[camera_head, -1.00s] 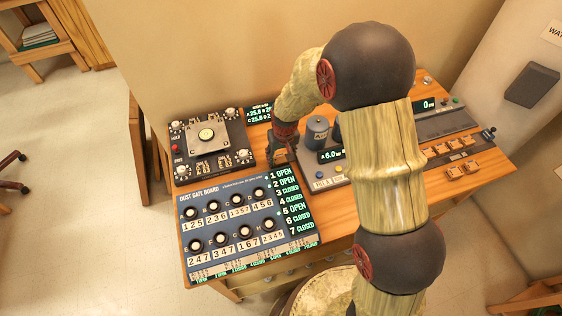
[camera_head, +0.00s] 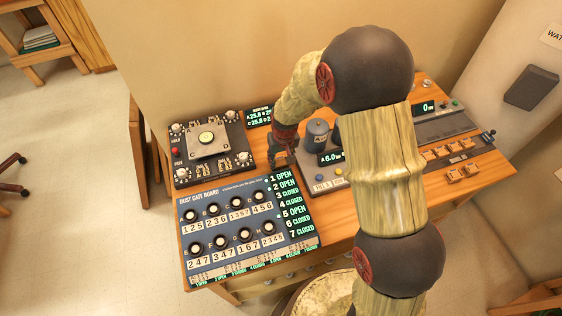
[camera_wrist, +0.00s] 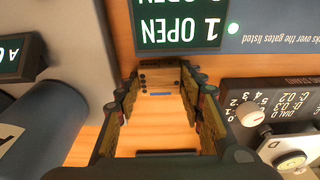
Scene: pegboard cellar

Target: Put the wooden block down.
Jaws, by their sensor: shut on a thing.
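My gripper (camera_head: 279,158) is low over the wooden bench top, between the dust gate board and the grey scale-like device. In the wrist view my gripper (camera_wrist: 160,82) has its two fingers on either side of a small wood-coloured block (camera_wrist: 163,78), with small dark dots at its sides. The fingers are shut on it. The block is hard to tell from the bench of similar colour behind it.
The dust gate board (camera_head: 235,228) with knobs and a green-lit list lies in front. A black panel with a metal plate (camera_head: 209,146) is at the left. A grey device with a canister (camera_head: 317,134) stands close right. Bare bench (camera_wrist: 160,133) shows between them.

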